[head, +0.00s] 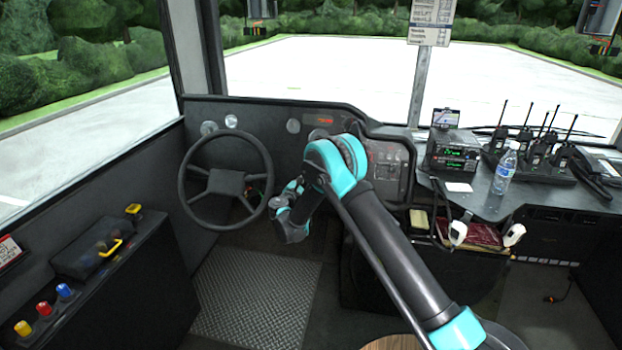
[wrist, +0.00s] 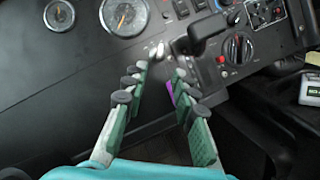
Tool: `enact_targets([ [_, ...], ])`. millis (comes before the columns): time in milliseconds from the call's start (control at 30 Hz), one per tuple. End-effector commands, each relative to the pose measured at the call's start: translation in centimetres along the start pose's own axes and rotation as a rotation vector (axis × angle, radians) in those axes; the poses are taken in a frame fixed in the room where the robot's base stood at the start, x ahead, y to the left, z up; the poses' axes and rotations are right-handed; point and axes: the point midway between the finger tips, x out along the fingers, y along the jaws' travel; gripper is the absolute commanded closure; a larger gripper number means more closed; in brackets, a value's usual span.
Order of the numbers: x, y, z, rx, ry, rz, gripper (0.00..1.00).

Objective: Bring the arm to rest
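My arm (head: 385,240), black with teal joints, reaches up from the lower right and bends at a teal elbow. Its far end hangs in front of the dashboard (head: 290,115), just right of the steering wheel (head: 222,180). The gripper fingers are hard to make out in the head view. In the wrist view my gripper (wrist: 165,72) points at the dashboard, its two green fingers with dark pads apart and nothing clearly held between them. A small white part (wrist: 156,50) and a bit of purple (wrist: 171,92) show by the fingertips; I cannot tell whether they touch.
A radio unit (head: 452,150), a water bottle (head: 505,168) and several handheld radios (head: 540,150) stand on the right counter. A left console (head: 95,275) carries a dark case (head: 95,252) and colored knobs. Gauges (wrist: 125,15) and a rotary switch (wrist: 238,48) lie close to the gripper.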

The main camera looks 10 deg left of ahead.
Motion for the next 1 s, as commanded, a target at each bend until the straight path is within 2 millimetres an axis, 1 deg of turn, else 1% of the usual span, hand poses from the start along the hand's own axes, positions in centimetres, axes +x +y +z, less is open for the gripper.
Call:
enact_targets([
  [133, 0.1, -0.1, 0.1, 0.002, 0.001, -0.002, 0.73],
  [200, 0.4, -0.4, 0.7, 0.015, 0.004, -0.014, 0.73],
  [267, 0.8, -1.0, 1.8, 0.041, 0.011, -0.036, 0.73],
  [367, 2.0, -3.0, 4.8, 0.116, 0.029, -0.101, 0.73],
  [400, 2.5, -4.1, 6.3, 0.155, 0.037, -0.135, 0.73],
  [467, 3.0, -5.9, 8.6, 0.221, 0.051, -0.189, 0.73],
  [500, 3.3, -7.1, 10.2, 0.266, 0.059, -0.225, 0.73],
  [533, 3.4, -8.0, 11.3, 0.301, 0.064, -0.253, 0.73],
  [600, 3.5, -10.3, 13.9, 0.38, 0.073, -0.317, 0.73],
  [667, 3.3, -12.2, 16.0, 0.449, 0.079, -0.372, 0.73],
  [800, 2.1, -16.8, 20.7, 0.612, 0.086, -0.498, 0.73],
  [867, 1.2, -18.7, 22.5, 0.682, 0.085, -0.552, 0.73],
  [900, 0.6, -20.0, 23.7, 0.729, 0.084, -0.589, 0.73],
  [967, -0.6, -22.0, 25.4, 0.8, 0.08, -0.642, 0.73],
  [1000, -1.5, -23.2, 26.4, 0.847, 0.077, -0.677, 0.73],
])
